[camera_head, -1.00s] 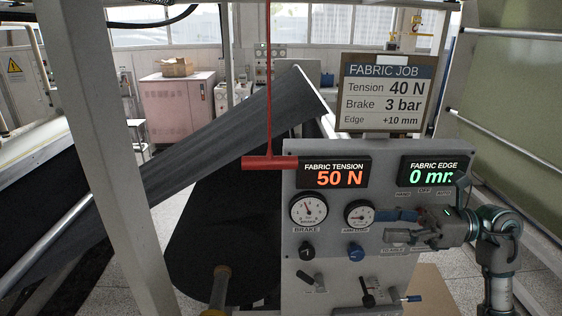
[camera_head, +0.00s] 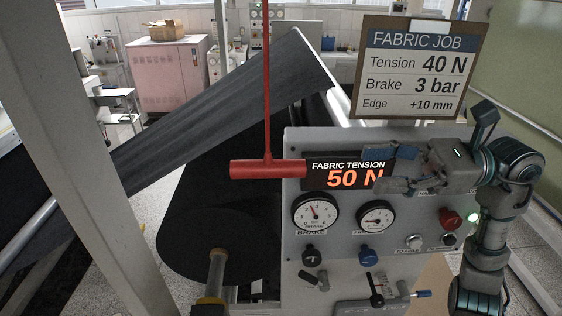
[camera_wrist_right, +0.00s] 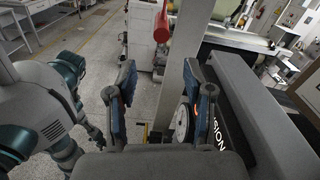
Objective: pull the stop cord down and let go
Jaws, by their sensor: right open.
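The red stop cord (camera_head: 266,80) hangs straight down in the head view and ends in a red T-shaped handle (camera_head: 267,169). The handle hangs just left of the tension display, over the panel's left edge. The handle also shows in the right wrist view (camera_wrist_right: 162,24), ahead of the fingers and apart from them. My right gripper (camera_head: 388,168) is open and empty in front of the panel, to the right of the handle. Its two fingers (camera_wrist_right: 155,105) stand apart in the right wrist view. My left gripper is not in view.
The grey control panel (camera_head: 300,233) carries a tension display (camera_head: 345,173) reading 50 N, gauges, knobs and a red button (camera_head: 449,219). A job board (camera_head: 418,70) stands above it. A dark fabric roll (camera_head: 205,225) and a grey post (camera_head: 85,150) are at left.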

